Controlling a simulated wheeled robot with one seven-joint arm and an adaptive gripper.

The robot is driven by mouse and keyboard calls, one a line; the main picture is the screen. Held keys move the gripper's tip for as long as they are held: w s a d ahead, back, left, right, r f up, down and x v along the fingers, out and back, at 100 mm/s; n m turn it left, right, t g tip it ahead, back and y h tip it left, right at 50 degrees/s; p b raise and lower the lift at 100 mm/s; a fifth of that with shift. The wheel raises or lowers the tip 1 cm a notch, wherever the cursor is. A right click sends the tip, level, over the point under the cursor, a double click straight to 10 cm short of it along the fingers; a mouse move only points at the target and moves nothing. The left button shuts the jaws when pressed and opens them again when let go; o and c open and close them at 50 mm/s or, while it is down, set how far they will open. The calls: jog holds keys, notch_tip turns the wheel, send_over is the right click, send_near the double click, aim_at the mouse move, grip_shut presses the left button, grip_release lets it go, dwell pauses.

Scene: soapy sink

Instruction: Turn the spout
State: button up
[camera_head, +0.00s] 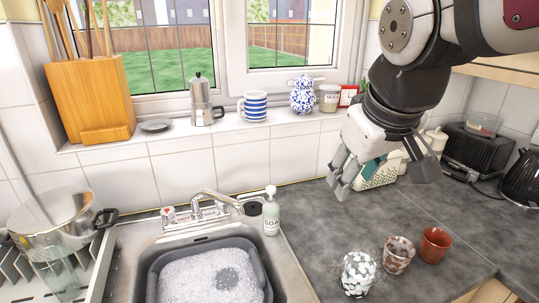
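The chrome spout (218,197) rises from the tap at the back of the sink (290,266). It curves to the right, and its tip is over the right back part of the sink, close to the soap bottle (271,213). My gripper (382,182) hangs above the counter, well to the right of the spout and apart from it. Its fingers are spread and nothing shows held between them. A teal and cream item (380,172) shows behind the fingers, partly hidden by them.
A grey basin (152,278) with suds fills the sink. Three cups stand on the right counter: speckled (358,273), brown-patterned (398,255) and red (434,245). A pot (62,222) is at left. The counter between soap bottle and cups is clear.

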jog(key=w+a+f+n+y+b, duration=0.15)
jog(key=w+a+f+n, duration=0.25)
jog(key=w+a, duration=0.75)
jog(key=n+g+y+b, duration=0.1)
jog(key=n, duration=0.3)
send_near(223, 197)
jog(key=x, duration=0.9)
jog(key=shift+w+f+p, duration=0.15)
jog(key=shift+w+p, duration=0.05)
jog(key=shift+p, duration=0.2)
jog(key=shift+c, duration=0.4)
grip_shut()
